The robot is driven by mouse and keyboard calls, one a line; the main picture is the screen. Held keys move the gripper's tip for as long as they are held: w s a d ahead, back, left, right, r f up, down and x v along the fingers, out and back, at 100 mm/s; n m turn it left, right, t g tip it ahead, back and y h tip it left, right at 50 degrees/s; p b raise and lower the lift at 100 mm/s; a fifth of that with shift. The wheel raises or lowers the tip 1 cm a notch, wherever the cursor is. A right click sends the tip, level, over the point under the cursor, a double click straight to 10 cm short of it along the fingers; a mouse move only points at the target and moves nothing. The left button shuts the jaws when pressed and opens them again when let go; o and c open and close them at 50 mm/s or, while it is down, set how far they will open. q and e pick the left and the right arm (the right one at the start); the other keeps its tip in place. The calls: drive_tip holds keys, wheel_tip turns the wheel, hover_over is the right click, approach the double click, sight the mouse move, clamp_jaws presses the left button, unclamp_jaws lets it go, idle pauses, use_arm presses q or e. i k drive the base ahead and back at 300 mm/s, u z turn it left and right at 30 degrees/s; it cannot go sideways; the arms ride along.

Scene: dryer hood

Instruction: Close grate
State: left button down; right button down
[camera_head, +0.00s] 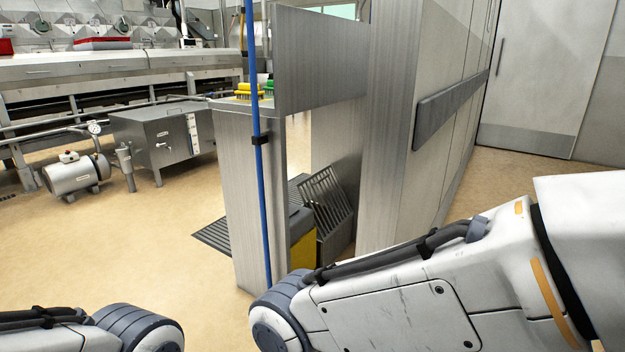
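A dark slatted grate (328,202) stands tilted up in the gap between the steel panels at the middle of the head view. More dark slats (214,238) lie flat at floor level to its left, partly hidden by the steel post. My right arm crosses the lower right and my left arm shows at the lower left corner. Neither gripper is in view, so I cannot tell whether they are open or shut. Nothing of mine visibly touches the grate.
A steel post (247,200) with a blue pole (261,180) stands in front of the grate. A yellow object (303,247) sits beside the grate. Brushes (250,90) lie on the ledge above. A steel wall (430,130) with a rail rises at right. Open floor (120,250) lies left.

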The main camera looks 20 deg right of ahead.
sight(323, 240)
drive_tip(key=u, duration=0.65)
drive_tip(key=i, duration=1.3)
drive_tip(key=z, duration=0.5)
drive_tip(key=i, duration=0.65)
drive_tip(key=z, duration=0.75)
drive_tip(key=i, duration=0.55)
drive_tip(key=u, duration=0.05)
